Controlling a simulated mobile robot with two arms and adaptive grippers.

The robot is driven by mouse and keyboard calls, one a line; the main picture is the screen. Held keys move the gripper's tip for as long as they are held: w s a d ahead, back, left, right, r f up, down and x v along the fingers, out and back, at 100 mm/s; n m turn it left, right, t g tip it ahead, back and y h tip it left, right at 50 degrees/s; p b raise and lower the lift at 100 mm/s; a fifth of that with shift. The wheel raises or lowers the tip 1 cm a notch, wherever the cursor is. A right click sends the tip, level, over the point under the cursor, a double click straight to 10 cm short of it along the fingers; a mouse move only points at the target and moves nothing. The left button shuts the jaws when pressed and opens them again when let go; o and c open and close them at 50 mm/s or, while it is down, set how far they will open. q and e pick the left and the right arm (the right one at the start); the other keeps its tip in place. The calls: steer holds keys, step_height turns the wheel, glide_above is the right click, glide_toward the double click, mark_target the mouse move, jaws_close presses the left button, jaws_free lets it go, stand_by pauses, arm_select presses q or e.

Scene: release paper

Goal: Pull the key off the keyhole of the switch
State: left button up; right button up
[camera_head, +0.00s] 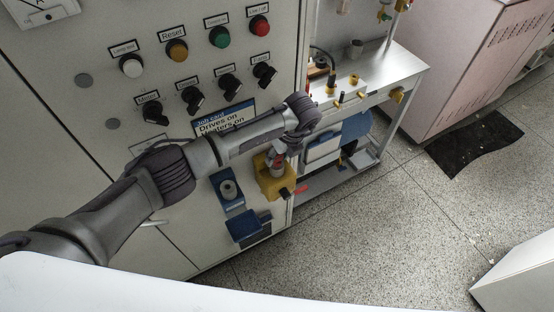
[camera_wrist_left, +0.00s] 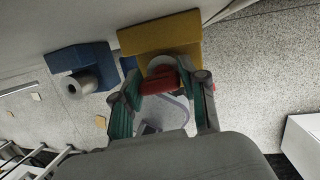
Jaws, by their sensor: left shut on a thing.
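The switch is a yellow box (camera_head: 262,182) low on the grey cabinet's right side. In the left wrist view the yellow box (camera_wrist_left: 160,35) has a round grey keyhole part (camera_wrist_left: 160,65) on its face. The red key (camera_wrist_left: 158,84) is at that part, and I cannot tell how far it sits in the keyhole. My left gripper (camera_wrist_left: 165,82) has its fingers on both sides of the red key and is shut on it. In the head view the left gripper (camera_head: 278,163) is in front of the yellow box, partly covering it. My right gripper is in neither view.
A blue box with a grey round knob (camera_head: 229,189) is left of the switch. Buttons and dark rotary switches (camera_head: 190,98) fill the cabinet above. A metal bench (camera_head: 385,75) with tools stands to the right.

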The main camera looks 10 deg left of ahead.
arm_select(q)
steer(key=shift+a+r+p, duration=0.15)
steer(key=shift+r+p, duration=0.85)
steer(key=shift+r, duration=0.7)
jaws_close()
steer(key=shift+r+p, duration=0.7)
steer(key=shift+r, duration=0.25)
